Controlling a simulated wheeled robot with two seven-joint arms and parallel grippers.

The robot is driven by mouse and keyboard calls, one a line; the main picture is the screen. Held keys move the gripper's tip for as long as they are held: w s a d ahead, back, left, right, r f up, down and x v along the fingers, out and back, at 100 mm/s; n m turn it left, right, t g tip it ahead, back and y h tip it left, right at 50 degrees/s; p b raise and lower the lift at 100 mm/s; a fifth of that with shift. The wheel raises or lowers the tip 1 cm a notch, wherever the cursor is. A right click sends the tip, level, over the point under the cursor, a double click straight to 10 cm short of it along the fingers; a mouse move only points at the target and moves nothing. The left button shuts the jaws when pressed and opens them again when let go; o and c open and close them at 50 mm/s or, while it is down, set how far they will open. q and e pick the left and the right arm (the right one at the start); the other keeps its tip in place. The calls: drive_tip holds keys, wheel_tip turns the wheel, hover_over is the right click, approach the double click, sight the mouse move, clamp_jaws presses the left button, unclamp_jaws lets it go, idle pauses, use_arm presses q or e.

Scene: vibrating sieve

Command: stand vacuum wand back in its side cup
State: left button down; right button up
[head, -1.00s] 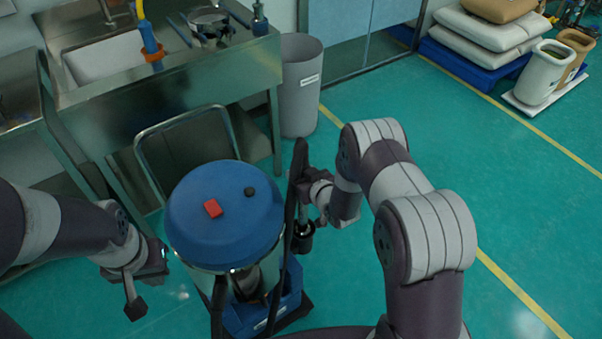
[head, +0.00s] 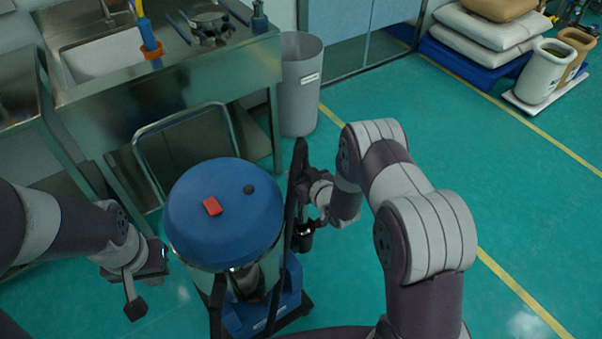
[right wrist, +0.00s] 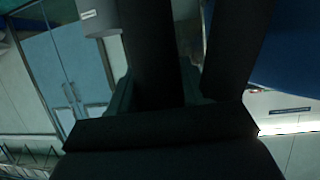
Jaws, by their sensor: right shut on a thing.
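The vacuum (head: 224,205) has a round blue lid with a red switch, a metal drum and a blue wheeled base. The black vacuum wand (head: 299,160) stands nearly upright at its right side. My right gripper (head: 304,187) is shut on the wand's upper part. A dark cup-like part (head: 304,238) shows below that gripper; whether the wand's foot is in it is hidden. In the right wrist view the dark wand (right wrist: 150,50) runs up from the gripper, with another dark bar beside it. My left gripper (head: 145,280) hangs empty left of the drum; its jaw gap is unclear.
A metal handle frame (head: 185,115) rises behind the vacuum. A steel sink bench (head: 190,85) stands at the back left, with a grey bin (head: 299,85) beside it. Stacked sacks on a blue pallet (head: 475,55) are at the back right. The green floor to the right is open.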

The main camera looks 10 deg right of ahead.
idle(0.3)
drive_tip(key=o, duration=1.1)
drive_tip(key=shift+o, duration=0.2)
drive_tip(key=v, duration=1.2)
drive_tip(key=shift+s+r+p, duration=0.2)
drive_tip(key=shift+s+p, duration=0.15)
drive_tip(key=shift+p, duration=0.05)
